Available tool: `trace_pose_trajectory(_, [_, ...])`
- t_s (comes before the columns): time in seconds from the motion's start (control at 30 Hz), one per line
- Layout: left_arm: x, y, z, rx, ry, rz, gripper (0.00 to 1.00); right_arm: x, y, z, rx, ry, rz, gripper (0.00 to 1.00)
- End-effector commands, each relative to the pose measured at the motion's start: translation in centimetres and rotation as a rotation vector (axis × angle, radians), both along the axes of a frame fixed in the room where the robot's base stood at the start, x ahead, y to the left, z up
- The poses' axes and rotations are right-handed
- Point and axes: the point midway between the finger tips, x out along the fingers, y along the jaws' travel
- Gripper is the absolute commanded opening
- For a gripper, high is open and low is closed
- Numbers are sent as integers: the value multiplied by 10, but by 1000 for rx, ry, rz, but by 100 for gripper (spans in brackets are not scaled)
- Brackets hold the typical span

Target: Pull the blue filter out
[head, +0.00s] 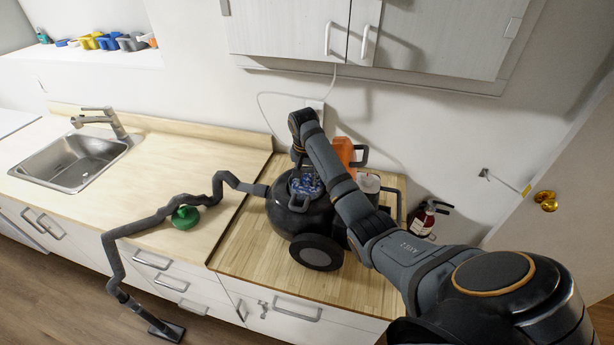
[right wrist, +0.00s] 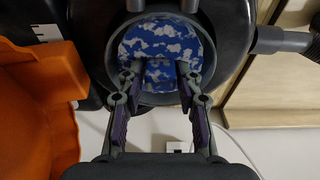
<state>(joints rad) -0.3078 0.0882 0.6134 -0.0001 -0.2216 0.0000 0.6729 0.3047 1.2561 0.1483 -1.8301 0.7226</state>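The blue filter (right wrist: 160,40), round with white cloud-like patches, sits inside the dark round opening of the black vacuum cleaner (head: 270,213). In the head view the blue filter (head: 306,187) shows below my right gripper (head: 300,172). In the right wrist view the two fingers of my right gripper (right wrist: 158,78) are apart, with their tips over the lower part of the filter. A raised blue part of the filter shows between the tips, and I see no clear grip on it. My left gripper is not in view.
An orange container (head: 345,150) stands behind the vacuum. The grey hose (head: 160,215) runs left across the wooden counter (head: 150,165), near a green round object (head: 185,217). A sink (head: 70,163) is at left, with bare counter between. White cabinets (head: 290,30) hang above.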

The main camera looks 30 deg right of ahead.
Motion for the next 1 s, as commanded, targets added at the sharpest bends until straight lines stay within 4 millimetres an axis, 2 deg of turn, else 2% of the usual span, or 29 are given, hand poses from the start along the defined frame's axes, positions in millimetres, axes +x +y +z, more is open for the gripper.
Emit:
trace_pose_trajectory(0.03, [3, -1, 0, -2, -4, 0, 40, 0, 0, 0, 0, 0, 0, 24])
trace_pose_trajectory(0.2, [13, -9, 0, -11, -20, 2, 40, 0, 0, 0, 0, 0, 0, 1])
trace_pose_trajectory(0.23, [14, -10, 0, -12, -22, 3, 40, 0, 0, 0, 0, 0, 0, 0])
trace_pose_trajectory(0.37, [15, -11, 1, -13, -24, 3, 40, 0, 0, 3, 0, -1, 0, 0])
trace_pose_trajectory(1.0, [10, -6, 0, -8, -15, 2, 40, 0, 0, 41, 0, -1, 0, 0])
